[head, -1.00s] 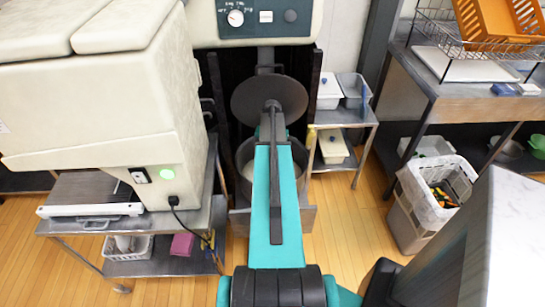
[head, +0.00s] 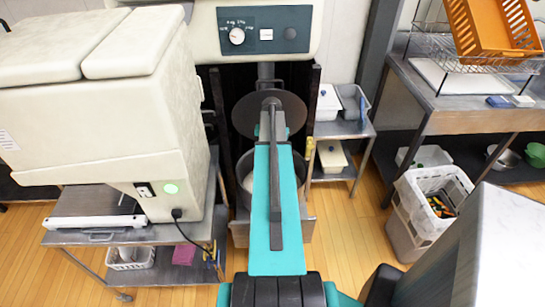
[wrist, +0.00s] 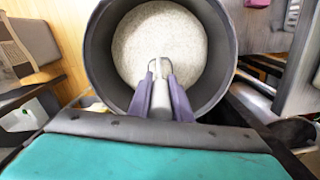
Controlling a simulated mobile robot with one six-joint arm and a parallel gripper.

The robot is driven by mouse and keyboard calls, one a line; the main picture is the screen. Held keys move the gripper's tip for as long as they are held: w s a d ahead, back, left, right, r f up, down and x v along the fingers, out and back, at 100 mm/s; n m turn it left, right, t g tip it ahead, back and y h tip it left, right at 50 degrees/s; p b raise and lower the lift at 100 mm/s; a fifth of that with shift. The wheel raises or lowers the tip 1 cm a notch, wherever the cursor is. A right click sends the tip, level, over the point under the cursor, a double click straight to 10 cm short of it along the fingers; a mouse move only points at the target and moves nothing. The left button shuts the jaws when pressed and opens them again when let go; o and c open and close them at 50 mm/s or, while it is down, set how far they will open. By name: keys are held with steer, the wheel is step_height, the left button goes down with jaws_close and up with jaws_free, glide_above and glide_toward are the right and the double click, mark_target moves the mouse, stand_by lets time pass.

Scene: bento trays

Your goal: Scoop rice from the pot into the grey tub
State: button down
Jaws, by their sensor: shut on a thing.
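The dark round pot (wrist: 92,62) fills the upper middle of the wrist view, with white rice (wrist: 160,35) covering its bottom. My gripper (wrist: 162,82) has its purple fingers shut on a pale grey handle (wrist: 161,104), over the near part of the pot. A thin metal piece shows at the fingertips; the rest of the held thing is hard to make out. In the head view, the pot (head: 243,160) is partly hidden behind my teal arm. A grey tub (head: 354,103) stands on the small metal shelf right of the pot.
A large cream machine (head: 100,110) stands close on the left. A white tub (head: 327,103) is beside the grey one. A dark round disc (head: 245,115) shows behind my arm. A white bin (head: 425,200) is on the floor at right; open floor lies before the shelf.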

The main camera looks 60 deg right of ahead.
steer(key=shift+r+p, duration=1.55)
steer(key=shift+r, duration=1.6)
